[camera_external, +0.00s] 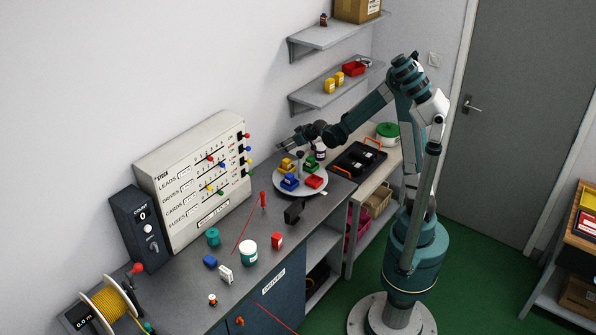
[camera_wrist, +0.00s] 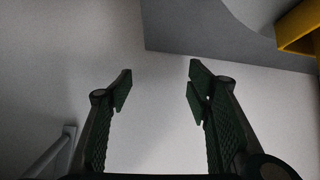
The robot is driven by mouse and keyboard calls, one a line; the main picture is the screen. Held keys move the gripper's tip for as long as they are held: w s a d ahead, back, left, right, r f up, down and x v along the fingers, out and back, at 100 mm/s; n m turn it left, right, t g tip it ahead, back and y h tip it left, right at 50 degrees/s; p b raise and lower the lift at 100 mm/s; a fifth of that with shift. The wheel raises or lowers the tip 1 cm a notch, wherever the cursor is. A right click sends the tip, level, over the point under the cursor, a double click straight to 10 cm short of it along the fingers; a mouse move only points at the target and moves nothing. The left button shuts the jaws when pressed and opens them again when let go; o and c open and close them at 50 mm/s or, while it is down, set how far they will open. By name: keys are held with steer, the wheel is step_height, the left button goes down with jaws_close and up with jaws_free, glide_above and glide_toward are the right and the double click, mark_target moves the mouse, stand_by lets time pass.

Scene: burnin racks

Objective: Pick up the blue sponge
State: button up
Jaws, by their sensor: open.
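A small blue block (camera_external: 210,261), which may be the sponge, lies on the grey bench top, left of a white and teal jar. Another blue item (camera_external: 290,182) sits on a round light plate (camera_external: 313,190); I cannot tell for sure which is the sponge. My gripper (camera_external: 281,149) is above and behind the plate, close to the wall, apart from both blue items. In the wrist view my gripper (camera_wrist: 161,88) is open and empty, with both fingers spread. No blue item shows in the wrist view.
The labelled panel (camera_external: 195,180) stands against the wall left of the gripper. Bench items include a red block (camera_external: 277,240), a teal cylinder (camera_external: 213,237), a white box (camera_external: 226,274) and a yellow cable reel (camera_external: 108,303). A yellow thing (camera_wrist: 300,28) shows in the wrist view.

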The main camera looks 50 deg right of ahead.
steer(key=s+a+r+n+g+y+p, duration=0.1)
steer(key=s+a+r+n+p, duration=0.3)
steer(key=a, duration=0.6)
steer(key=s+a+r+g+y+p, duration=0.1)
steer(key=a+r+g, duration=0.1)
steer(key=a+r, duration=0.6)
steer(key=s+a+r+n+g+p, duration=0.25)
steer(key=s+a+r, duration=0.45)
steer(key=a, duration=0.4)
steer(key=s+a+r+n+g+p, duration=0.15)
steer(key=s+a+r+p, duration=0.25)
steer(key=s+a+r, duration=0.45)
steer(key=n+g+h, duration=0.2)
steer(key=n+g, duration=0.1)
steer(key=n, duration=0.6)
glide_above(209, 258)
steer(key=f, duration=2.4)
steer(key=shift+d+f, duration=0.25)
steer(key=shift+f, duration=0.05)
steer(key=shift+s+a+f+n, duration=0.15)
steer(key=shift+a+f+n, duration=0.15)
steer(key=shift+a, duration=0.05)
steer(key=shift+f, duration=1.3)
